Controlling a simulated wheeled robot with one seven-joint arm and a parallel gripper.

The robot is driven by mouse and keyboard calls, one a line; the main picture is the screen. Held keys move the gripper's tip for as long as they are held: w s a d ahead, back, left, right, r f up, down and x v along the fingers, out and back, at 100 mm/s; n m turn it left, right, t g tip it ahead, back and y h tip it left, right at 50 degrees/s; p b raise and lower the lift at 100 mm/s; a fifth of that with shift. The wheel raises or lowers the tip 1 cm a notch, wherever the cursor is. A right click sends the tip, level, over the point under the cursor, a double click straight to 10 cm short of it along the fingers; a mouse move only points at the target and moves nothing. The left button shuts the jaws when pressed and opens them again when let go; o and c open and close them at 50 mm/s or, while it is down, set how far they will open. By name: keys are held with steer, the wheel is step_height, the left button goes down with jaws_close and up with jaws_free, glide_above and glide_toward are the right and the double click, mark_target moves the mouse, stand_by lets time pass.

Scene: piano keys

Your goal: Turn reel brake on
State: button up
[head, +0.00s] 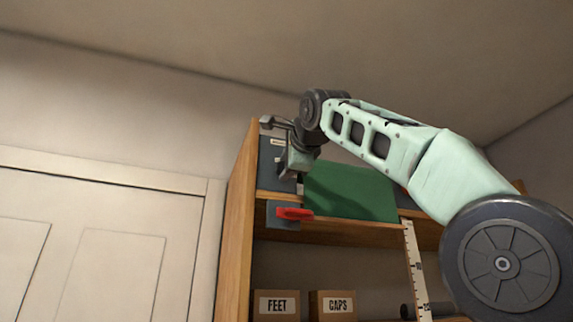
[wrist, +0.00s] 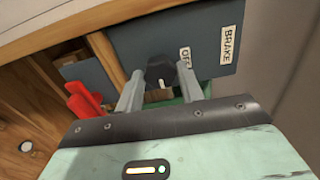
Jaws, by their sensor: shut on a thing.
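A dark blue-grey panel (wrist: 215,42) carries white labels reading BRAKE (wrist: 227,45) and OFF (wrist: 185,58). A dark faceted knob (wrist: 160,68) stands at the panel, between the two grey fingers of my gripper (wrist: 160,85). My gripper is shut on this knob, beside the OFF label. In the head view the panel (head: 267,175) is on the upper left of the wooden shelf, and my gripper (head: 291,175) is in front of it. The knob is hidden there by the gripper.
A red handle (head: 294,213) on a small dark plate sits just below; it also shows left of the fingers in the wrist view (wrist: 83,103). A green board (head: 350,190) is to the right. Boxes marked FEET (head: 277,306) and CAPS (head: 338,305) stand on a lower shelf.

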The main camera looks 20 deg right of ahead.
steer(key=o, duration=1)
steer(key=s+b, duration=0.5)
steer(key=s, duration=1.2)
steer(key=shift+s+b, duration=0.2)
steer(key=shift+b, duration=0.2)
steer(key=shift+f, duration=0.1)
